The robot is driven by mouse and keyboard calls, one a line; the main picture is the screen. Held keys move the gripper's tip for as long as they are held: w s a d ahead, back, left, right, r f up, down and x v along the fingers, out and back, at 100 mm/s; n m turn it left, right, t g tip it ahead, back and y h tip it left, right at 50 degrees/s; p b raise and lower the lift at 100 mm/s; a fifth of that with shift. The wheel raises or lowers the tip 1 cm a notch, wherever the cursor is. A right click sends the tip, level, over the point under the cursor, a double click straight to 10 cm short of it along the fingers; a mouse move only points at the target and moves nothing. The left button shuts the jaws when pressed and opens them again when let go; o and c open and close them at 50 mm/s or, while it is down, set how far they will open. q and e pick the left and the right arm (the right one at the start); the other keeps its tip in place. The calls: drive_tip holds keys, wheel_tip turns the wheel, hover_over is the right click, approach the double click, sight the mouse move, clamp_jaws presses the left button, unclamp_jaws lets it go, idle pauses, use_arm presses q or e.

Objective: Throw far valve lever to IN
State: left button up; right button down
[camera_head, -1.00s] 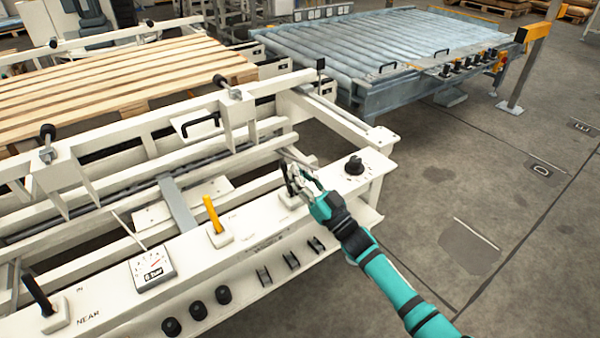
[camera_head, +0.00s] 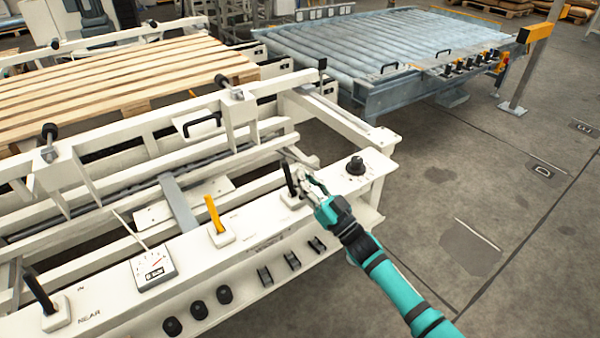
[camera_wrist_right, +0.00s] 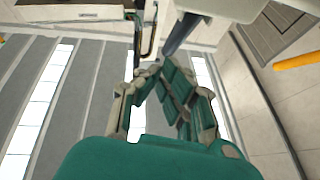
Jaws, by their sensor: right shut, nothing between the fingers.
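The far valve lever (camera_head: 289,179) is a short black handle on a white base at the far end of the cream panel. It stands upright, leaning slightly left at its top. My right gripper (camera_head: 306,178) is just right of the lever, its fingers shut and empty. I cannot tell whether they touch it. In the right wrist view the shut fingers (camera_wrist_right: 158,82) are close to a dark bar (camera_wrist_right: 182,34), which appears to be the lever. The lettering by the far lever is too small to read. My left gripper is out of view.
A frame with black handles rises behind. A roller conveyor (camera_head: 385,45) stands beyond. Floor at right is clear.

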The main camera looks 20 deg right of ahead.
drive_tip(key=v, duration=1)
drive_tip(key=shift+s, duration=0.2)
drive_tip(key=shift+d+f, duration=0.1)
